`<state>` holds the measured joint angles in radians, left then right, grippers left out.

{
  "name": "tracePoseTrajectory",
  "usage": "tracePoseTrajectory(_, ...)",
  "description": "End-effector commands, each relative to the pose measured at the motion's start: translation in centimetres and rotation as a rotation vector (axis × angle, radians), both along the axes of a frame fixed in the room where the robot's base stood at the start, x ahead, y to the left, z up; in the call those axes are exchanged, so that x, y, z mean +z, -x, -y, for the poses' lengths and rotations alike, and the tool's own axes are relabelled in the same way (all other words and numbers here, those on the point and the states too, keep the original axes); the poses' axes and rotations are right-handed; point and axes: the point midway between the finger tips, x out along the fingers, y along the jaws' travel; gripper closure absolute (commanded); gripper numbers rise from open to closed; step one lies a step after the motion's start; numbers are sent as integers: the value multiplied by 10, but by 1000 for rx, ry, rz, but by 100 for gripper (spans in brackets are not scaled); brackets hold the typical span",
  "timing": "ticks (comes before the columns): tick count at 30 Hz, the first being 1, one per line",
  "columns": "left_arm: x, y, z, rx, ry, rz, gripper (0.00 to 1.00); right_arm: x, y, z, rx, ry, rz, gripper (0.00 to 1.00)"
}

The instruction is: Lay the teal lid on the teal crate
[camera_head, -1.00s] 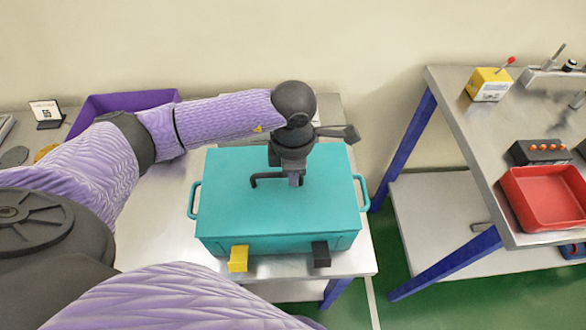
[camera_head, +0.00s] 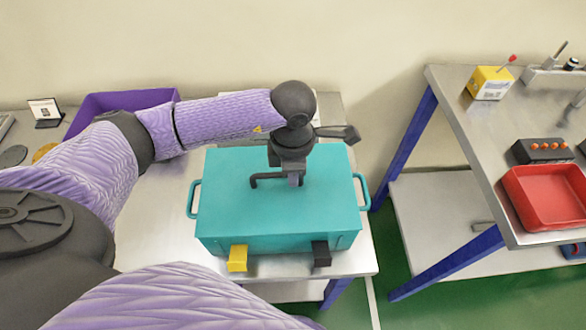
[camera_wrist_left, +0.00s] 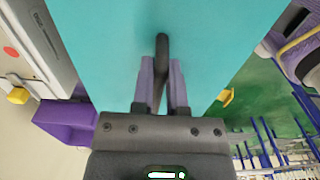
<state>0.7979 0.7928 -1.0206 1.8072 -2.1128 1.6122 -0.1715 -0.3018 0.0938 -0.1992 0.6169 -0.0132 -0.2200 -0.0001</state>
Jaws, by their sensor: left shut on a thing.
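The teal crate (camera_head: 280,244) stands on the metal table, with a looped handle at each end. The teal lid (camera_head: 325,180) lies flat over the crate's top and looks level with its rim; I cannot tell whether a thin gap is left. A dark bar handle (camera_head: 266,178) rises from the lid's middle. My left gripper (camera_head: 294,181) is shut on this handle from above. In the left wrist view the fingers (camera_wrist_left: 161,90) sit on both sides of the dark handle (camera_wrist_left: 162,50), above the teal surface. My right gripper is not in view.
A yellow block (camera_head: 238,258) and a black block (camera_head: 321,254) sit at the crate's front side. A purple bin (camera_head: 100,104) stands behind my left arm. A second table at the right bears a red tray (camera_head: 545,197) and a yellow box (camera_head: 489,83).

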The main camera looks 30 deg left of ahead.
Motion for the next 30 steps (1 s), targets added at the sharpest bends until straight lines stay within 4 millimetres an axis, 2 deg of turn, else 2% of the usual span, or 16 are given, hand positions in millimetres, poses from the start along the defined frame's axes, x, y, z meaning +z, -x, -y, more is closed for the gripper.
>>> tracePoseTrajectory(4,0,0,0,0,0,0,100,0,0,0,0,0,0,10)
tracePoseTrajectory(5,0,0,0,0,0,0,79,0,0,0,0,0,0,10)
tracePoseTrajectory(10,0,0,0,0,0,0,43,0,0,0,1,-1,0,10)
tracePoseTrajectory(20,4,0,0,0,0,0,42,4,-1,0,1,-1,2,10)
tracePoseTrajectory(30,39,0,0,0,0,1,42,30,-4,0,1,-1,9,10)
